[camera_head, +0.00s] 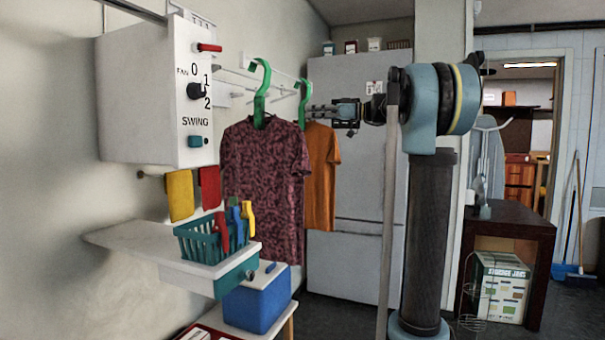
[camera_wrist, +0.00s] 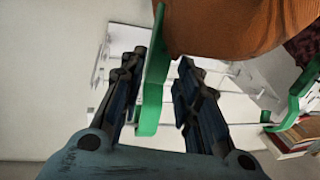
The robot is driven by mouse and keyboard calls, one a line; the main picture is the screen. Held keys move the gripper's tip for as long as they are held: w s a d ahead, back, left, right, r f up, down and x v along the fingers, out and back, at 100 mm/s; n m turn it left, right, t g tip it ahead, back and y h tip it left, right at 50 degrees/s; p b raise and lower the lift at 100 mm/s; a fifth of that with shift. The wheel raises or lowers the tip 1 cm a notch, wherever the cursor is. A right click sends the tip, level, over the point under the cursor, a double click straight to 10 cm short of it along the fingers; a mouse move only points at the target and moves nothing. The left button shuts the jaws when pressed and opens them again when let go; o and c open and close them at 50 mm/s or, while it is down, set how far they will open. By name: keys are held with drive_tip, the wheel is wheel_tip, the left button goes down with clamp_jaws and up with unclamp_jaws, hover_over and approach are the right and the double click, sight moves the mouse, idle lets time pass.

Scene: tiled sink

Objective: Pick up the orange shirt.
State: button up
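The orange shirt (camera_head: 321,178) hangs on a green hanger (camera_head: 304,100) from the wall rack, behind and right of a patterned maroon shirt (camera_head: 262,180). In the wrist view the orange shirt (camera_wrist: 225,25) fills the top. Its green hanger (camera_wrist: 153,90) runs between the two fingers of my gripper (camera_wrist: 161,64). The fingers are apart, one on each side of the hanger, with visible gaps. In the head view my gripper (camera_head: 318,111) is just right of the hanger, at the height of the shirt's collar.
The wall rack (camera_head: 230,72) holds both hangers. A white box with dials (camera_head: 150,95) is on the left wall. A shelf (camera_head: 125,238) bears a teal basket (camera_head: 200,245). A fridge (camera_head: 350,245) stands behind the shirts. The maroon shirt's green hanger (camera_head: 262,90) is close by.

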sight(302, 118)
drive_tip(key=shift+w+a, duration=0.2)
drive_tip(key=shift+a, duration=0.55)
drive_tip(key=shift+w+a, duration=0.15)
drive_tip(key=shift+a, duration=0.6)
drive_tip(key=shift+w+a, duration=0.2)
drive_tip(key=shift+a, duration=0.55)
clamp_jaws()
